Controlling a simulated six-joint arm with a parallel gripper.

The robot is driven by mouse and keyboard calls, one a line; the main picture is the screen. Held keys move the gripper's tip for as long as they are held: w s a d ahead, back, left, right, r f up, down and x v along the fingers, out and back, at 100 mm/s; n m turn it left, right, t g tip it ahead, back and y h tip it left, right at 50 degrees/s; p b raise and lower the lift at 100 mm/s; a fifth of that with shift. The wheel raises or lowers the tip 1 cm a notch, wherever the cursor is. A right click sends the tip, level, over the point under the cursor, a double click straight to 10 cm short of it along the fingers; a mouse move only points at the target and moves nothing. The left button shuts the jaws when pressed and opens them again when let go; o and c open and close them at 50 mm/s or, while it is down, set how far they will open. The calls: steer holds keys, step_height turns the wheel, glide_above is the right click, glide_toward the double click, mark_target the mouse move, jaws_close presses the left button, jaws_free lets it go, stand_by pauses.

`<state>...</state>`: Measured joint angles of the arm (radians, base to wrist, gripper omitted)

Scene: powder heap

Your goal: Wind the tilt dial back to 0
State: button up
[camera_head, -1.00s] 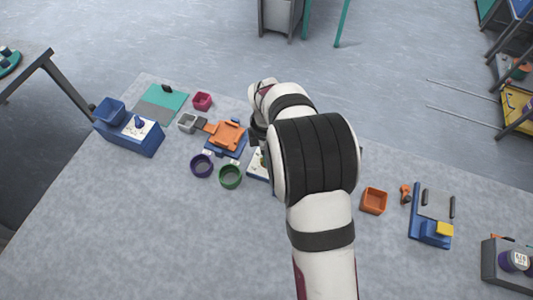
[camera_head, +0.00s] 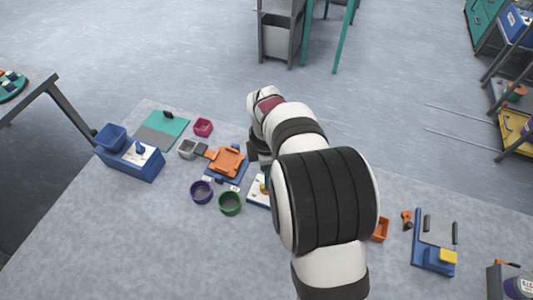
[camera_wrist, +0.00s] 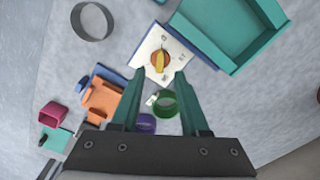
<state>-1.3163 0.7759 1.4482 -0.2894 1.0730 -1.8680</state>
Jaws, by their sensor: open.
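The tilt dial (camera_wrist: 160,59) is an orange round knob with a yellow pointer bar, on a white plate (camera_wrist: 146,48) with small dark marks too small to read. The pointer lies nearly along the up-down direction in the wrist view, slightly tilted. My gripper (camera_wrist: 159,73) is open, with its two teal fingers apart. In the wrist view the dial appears between and just past the fingertips; I see no contact. In the head view my arm covers most of the plate (camera_head: 257,191) and the dial.
A teal tray (camera_wrist: 270,14) lies right of the dial and a grey ring (camera_wrist: 91,38) left of it. A green cup (camera_head: 230,210), a purple cup (camera_head: 202,197) and an orange platform (camera_head: 227,162) stand close left. The table's near left is clear.

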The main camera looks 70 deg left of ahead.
step_height(320, 180, up, 11)
stand_by(0.4)
steer(key=w+d+r+m, duration=0.3)
steer(key=w+d+m, duration=0.3)
steer(key=d+m, duration=0.45)
steer(key=w+d+r+m, duration=0.3)
steer(key=w+d+m, duration=0.35)
steer(key=d, duration=0.65)
steer(key=s+d+f+m+y, duration=0.1)
steer(key=s+d+m, duration=0.4)
steer(key=d+m, duration=0.4)
steer(key=s+d+f+m, duration=0.2)
steer(key=s+d+m, duration=0.4)
steer(key=d+m, duration=0.3)
steer(key=m, duration=0.3)
steer(key=shift+s+d+f+m+y, duration=0.2)
steer(key=shift+s+d+m+y, duration=0.1)
steer(key=shift+d+m+y, duration=0.1)
